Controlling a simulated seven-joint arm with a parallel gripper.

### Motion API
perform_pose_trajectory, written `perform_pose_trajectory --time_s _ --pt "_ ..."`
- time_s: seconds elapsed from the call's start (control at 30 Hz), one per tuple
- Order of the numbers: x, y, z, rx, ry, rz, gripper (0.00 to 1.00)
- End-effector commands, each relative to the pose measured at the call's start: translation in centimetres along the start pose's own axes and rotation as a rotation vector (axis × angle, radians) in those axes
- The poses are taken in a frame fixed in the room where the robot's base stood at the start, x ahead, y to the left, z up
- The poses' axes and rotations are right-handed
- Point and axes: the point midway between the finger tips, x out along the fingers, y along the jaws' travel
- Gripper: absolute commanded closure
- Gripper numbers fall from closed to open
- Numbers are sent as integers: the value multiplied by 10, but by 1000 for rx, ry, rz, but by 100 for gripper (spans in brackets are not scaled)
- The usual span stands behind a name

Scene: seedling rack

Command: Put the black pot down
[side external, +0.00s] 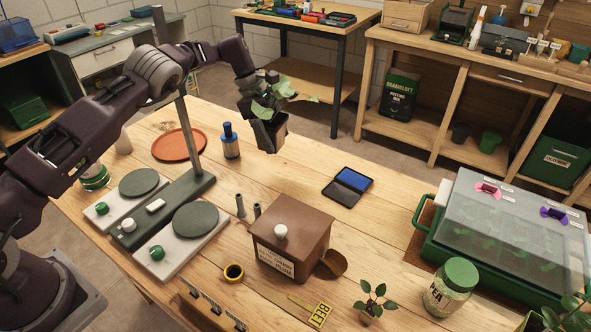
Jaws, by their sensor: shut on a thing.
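My gripper (262,112) is shut on the black pot (276,126), which holds a leafy green seedling (272,100). The pot hangs tilted above the far part of the wooden table (310,160), apart from its surface as far as I can tell. Leaves hide part of the fingers and the pot's rim. A blue-topped bottle (230,142) stands left of the pot, and an open case with a blue pad (353,180) lies on the table to its right and nearer the camera.
An orange saucer (180,145) lies at the far left. Twin green discs (202,220) sit on a pale stand with a post. A brown box (290,240) stands mid-table. A clear-lidded green tray (510,230) and a jar (452,288) stand right. Bare wood lies around the blue-pad case.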

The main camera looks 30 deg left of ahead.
Motion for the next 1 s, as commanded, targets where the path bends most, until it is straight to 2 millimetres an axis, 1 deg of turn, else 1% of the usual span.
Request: perform_pose_trajectory --time_s 0.07,0.13,0.17,0.23,0.27,0.3,0.37,0.4,0.47,0.5,0.6,0.7,0.8,0.83,0.87,1.0 --pt "-3 0 4 -2 -1 1 86" --pt "0 -1 13 -7 -1 5 86" --pt "3 -1 20 -14 -1 8 86" --pt "11 -4 41 -33 0 18 86" --pt "16 -6 53 -43 0 23 86" --pt "22 -10 70 -59 0 30 86" --pt "33 -17 97 -83 0 41 86" --pt "40 -24 116 -101 1 48 86" --pt "52 -38 145 -125 1 58 86" --pt "60 -49 165 -141 0 63 86" --pt "78 -78 207 -175 1 75 86" --pt "90 -103 235 -198 0 82 86" --pt "97 -118 250 -210 -1 88 86" --pt "100 -121 252 -212 0 88 86" --pt "104 -122 252 -215 0 88 86" --pt "136 -124 239 -219 2 87 86"
